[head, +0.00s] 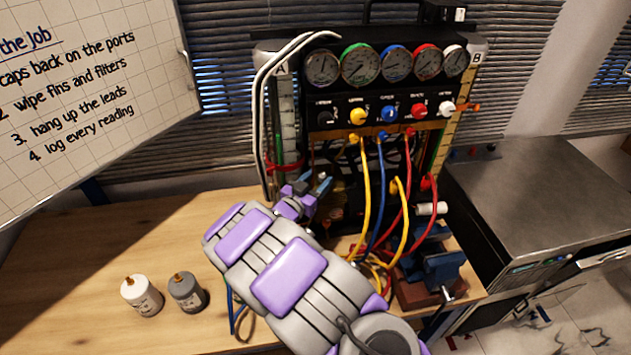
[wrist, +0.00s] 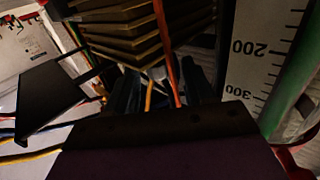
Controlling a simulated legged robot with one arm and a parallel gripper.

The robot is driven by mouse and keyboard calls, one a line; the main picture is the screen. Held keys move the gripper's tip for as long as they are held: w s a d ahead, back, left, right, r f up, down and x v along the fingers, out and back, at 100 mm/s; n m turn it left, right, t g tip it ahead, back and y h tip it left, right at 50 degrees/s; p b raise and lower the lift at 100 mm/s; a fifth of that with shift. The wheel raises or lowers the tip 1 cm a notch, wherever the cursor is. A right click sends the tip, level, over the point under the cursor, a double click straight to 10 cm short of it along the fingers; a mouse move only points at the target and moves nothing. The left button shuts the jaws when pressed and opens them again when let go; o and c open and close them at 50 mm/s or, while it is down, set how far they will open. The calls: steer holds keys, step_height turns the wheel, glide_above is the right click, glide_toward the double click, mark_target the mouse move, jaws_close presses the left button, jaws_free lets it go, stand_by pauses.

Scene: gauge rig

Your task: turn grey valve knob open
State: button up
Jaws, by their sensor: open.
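A row of valve knobs sits on the black gauge panel in the head view: a dark one (head: 325,117) at the left, then yellow, blue and red, and a pale grey-white one (head: 446,109) at the right end. I cannot tell for sure which is the grey knob, nor how far any is turned. My gripper (head: 318,186) is at the lower left of the panel, below the knobs and apart from them. In the wrist view its dark open fingers (wrist: 162,90) have hoses showing beyond them. No knob can be made out in that view.
Yellow, blue and red hoses (head: 366,205) hang below the panel, right of my gripper. White leads (head: 262,110) loop down the left side. A blue vise (head: 440,268) stands at the right. Two small bottles (head: 141,296) stand on the wooden bench (head: 80,290). A scale (wrist: 262,55) is close by in the wrist view.

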steer(key=shift+d, duration=0.25)
steer(key=shift+c, duration=0.6)
steer(key=shift+a, duration=0.25)
steer(key=c, duration=0.6)
jaws_close()
steer(key=shift+d+t+y+b, duration=0.1)
steer(key=shift+t+y+b, duration=0.2)
steer(key=shift+y, duration=0.1)
steer(key=n+y+b, duration=0.1)
steer(key=y, duration=0.1)
steer(key=d+n+t+y+b, duration=0.1)
steer(key=n+y+b, duration=0.1)
steer(key=shift+s+f, duration=0.1)
steer(key=shift+s, duration=0.05)
steer(key=n+y, duration=0.1)
steer(key=n+y+b, duration=0.1)
steer(key=y, duration=0.1)
steer(key=shift+d+r+t+y, duration=0.1)
steer(key=shift+r+t+y, duration=0.1)
steer(key=shift+t+y, duration=0.1)
steer(key=shift+d+n+y+p, duration=0.15)
steer(key=shift+n+y+p, duration=0.2)
steer(key=shift+n+y, duration=0.8)
steer(key=shift+y, duration=0.55)
